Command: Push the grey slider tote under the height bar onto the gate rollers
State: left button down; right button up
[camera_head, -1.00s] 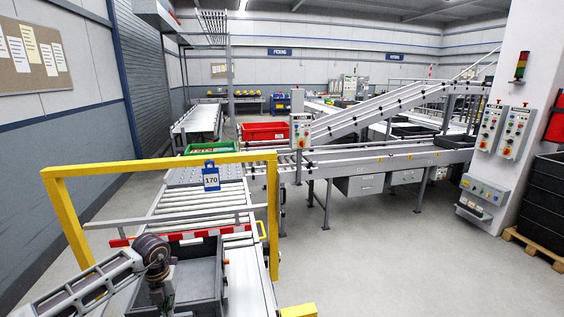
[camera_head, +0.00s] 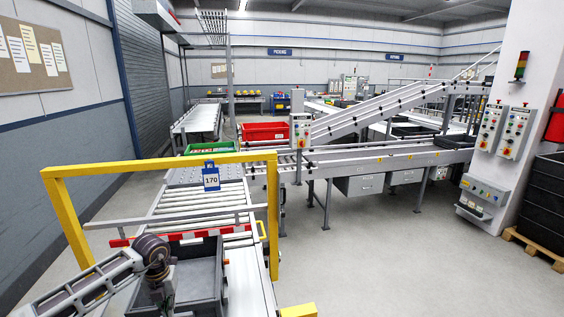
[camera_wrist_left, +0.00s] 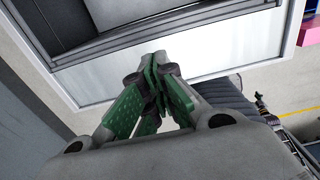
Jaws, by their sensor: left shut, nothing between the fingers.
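The grey slider tote (camera_head: 207,272) lies on the conveyor at the bottom of the head view, its far end close to the red-and-white striped height bar (camera_head: 190,236). The bar spans the lane within a yellow frame (camera_head: 160,164) with a "170" tag. The gate rollers (camera_head: 200,199) run beyond it. My left arm reaches over the tote's left side and hides part of it. In the left wrist view my left gripper (camera_wrist_left: 155,72) is shut and empty, its green-padded fingers together, close to the tote (camera_wrist_left: 165,15); contact cannot be told. My right gripper is not in view.
A green crate (camera_head: 214,148) and a red crate (camera_head: 265,131) stand on the line farther back. A conveyor branch (camera_head: 385,158) leads off right, with a control box (camera_head: 301,131) near the junction. The rollers just past the frame look clear; open floor lies right.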

pick_arm(q)
jog(key=shift+f+b, duration=1.9)
jog(key=shift+f, duration=0.85)
jog(key=shift+w, duration=0.15)
